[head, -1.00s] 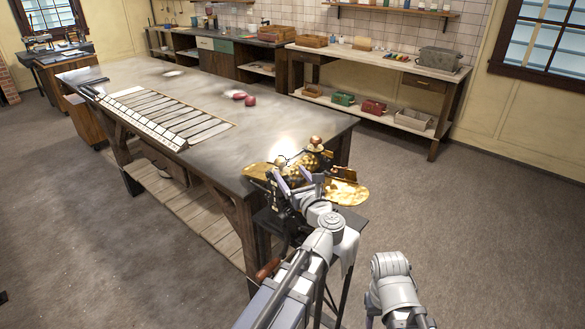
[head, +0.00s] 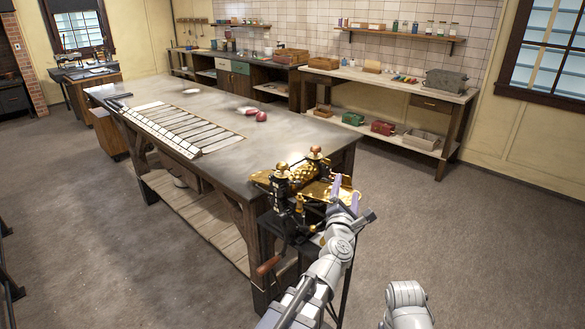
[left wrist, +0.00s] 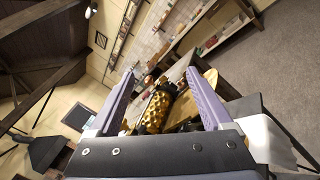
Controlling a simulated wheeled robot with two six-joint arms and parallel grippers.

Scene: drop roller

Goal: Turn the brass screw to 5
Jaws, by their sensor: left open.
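The drop roller machine (head: 300,192) stands at the near corner of the big bench, with brass and black parts and a golden patterned roller (left wrist: 156,108). Two upright brass-topped posts show on it, a near one (head: 281,174) and a far one (head: 315,155). I cannot tell which is the brass screw, and no numbers are readable. My left gripper (head: 344,186) is open and empty at the machine's right side. In the left wrist view its two purple fingers are spread, with the roller seen beyond and between them. My right gripper is out of view.
The big bench (head: 215,95) carries a row of pale slabs (head: 180,128) and red lumps (head: 261,116). A wooden-handled crank (head: 269,264) sticks out low at the machine's front. The floor to the right is clear.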

